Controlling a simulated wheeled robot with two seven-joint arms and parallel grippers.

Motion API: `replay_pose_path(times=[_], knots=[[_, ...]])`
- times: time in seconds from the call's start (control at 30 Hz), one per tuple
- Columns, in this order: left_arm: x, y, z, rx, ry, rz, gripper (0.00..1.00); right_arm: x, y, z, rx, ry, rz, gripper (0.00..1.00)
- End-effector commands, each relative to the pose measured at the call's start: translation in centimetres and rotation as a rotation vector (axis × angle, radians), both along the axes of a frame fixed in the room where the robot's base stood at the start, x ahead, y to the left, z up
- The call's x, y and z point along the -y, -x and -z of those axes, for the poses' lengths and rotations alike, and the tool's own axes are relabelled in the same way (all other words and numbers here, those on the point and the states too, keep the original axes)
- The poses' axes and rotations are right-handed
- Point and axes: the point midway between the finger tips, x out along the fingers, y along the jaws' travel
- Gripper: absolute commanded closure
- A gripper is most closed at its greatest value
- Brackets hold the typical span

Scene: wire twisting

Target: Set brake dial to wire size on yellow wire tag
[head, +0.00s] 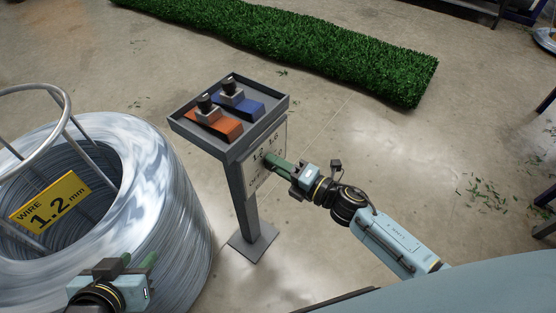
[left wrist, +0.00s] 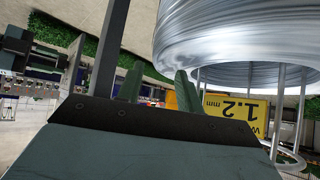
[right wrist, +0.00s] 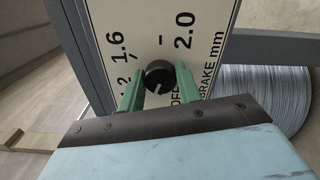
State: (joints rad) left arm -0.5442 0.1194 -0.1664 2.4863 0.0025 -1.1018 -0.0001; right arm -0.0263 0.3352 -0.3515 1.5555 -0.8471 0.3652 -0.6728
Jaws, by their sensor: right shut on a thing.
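The yellow wire tag (head: 50,203) reads "WIRE 1.2 mm" and sits at the wire coil; it also shows upside down in the left wrist view (left wrist: 235,112). The white brake plate (right wrist: 205,20) on the control stand shows 1.6, 2.0, OFF, "BRAKE mm" and a partly hidden 1.2. Its black dial knob (right wrist: 159,75) is between the fingers of my right gripper (head: 277,164), which is shut on it. A pale mark shows low on the knob; I cannot tell its exact setting. My left gripper (head: 135,265) is open and empty, in front of the coil.
A large silver wire coil (head: 165,195) stands at left. The grey stand (head: 243,200) carries a tray with an orange block (head: 212,122) and a blue block (head: 245,100) bearing black-topped controls. A green turf strip (head: 290,45) lies behind. Open concrete floor lies to the right.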

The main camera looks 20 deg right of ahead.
Motion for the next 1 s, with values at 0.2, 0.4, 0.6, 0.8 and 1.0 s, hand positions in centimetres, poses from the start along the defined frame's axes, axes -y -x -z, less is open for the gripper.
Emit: replay_pose_path(times=[0.2, 0.4, 0.6, 0.8, 1.0], knots=[[-2.3, 5.3, 2.7, -0.334, -0.08, -0.033, 0.64, 0.0, 0.0, -0.2, -0.113, -0.144, 0.0, 0.89], [-3.7, 8.3, 4.6, -0.522, -0.125, -0.051, 0.64, 0.0, 0.0, -0.1, -0.202, -0.256, 0.001, 0.89], [-4.2, 7.5, 7.2, -0.531, -0.141, -0.051, 0.64, 0.0, 0.0, -0.1, -0.287, -0.367, 0.001, 0.89], [-4.8, 7.2, 9.3, -0.542, -0.153, -0.053, 0.64, 0.0, 0.0, 0.0, -0.361, -0.461, 0.0, 0.89], [-5.2, 7.1, 10.6, -0.546, -0.162, -0.054, 0.64, 0.0, 0.0, 0.1, -0.405, -0.518, 0.001, 0.89]])
